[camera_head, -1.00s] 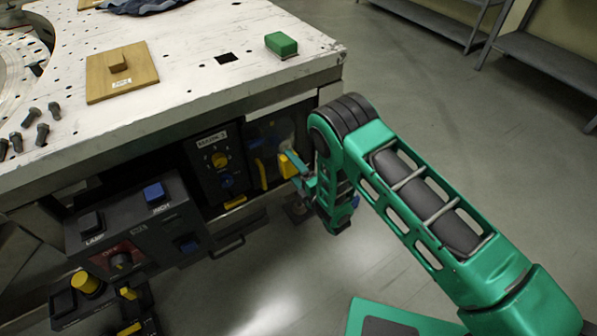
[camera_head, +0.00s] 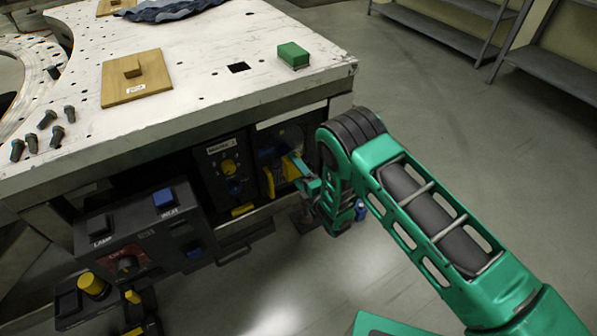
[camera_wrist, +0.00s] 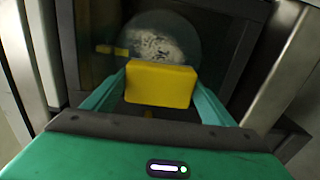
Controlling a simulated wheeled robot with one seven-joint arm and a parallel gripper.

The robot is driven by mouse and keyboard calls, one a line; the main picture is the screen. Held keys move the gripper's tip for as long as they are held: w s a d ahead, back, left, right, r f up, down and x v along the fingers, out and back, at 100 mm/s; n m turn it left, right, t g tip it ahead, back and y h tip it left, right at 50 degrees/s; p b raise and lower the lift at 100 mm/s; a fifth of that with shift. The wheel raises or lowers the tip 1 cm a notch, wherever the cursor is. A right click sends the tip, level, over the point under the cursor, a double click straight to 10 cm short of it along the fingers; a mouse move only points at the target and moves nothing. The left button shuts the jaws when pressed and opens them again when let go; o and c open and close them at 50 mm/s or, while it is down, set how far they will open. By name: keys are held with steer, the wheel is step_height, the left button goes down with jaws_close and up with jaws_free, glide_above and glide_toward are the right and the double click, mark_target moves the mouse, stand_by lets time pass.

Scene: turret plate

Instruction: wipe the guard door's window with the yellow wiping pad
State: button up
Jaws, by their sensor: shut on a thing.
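The yellow wiping pad (camera_wrist: 160,84) is held between the two teal fingers of my gripper (camera_wrist: 158,92) in the wrist view. In the head view the pad (camera_head: 291,168) shows in front of the guard door at the end of my gripper (camera_head: 306,178). The guard door's window (camera_wrist: 150,42) is a dark pane with a whitish, smudged round patch behind and above the pad. The pad hides the lower part of the window. I cannot tell whether the pad touches the pane. A yellow handle-like piece (camera_wrist: 112,50) shows left of the patch.
A control box (camera_head: 140,235) with knobs and buttons juts out at the lower left. A green block (camera_head: 293,55), a wooden board (camera_head: 135,90) and several bolts lie on the worktable (camera_head: 205,90).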

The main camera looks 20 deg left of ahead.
mark_target(305, 152)
steer(key=shift+x, duration=0.9)
stand_by(0.3)
steer(key=shift+w+d, duration=1.2)
steer(key=shift+w, duration=0.25)
steer(key=shift+w+d, duration=1.2)
steer(key=shift+w, duration=0.25)
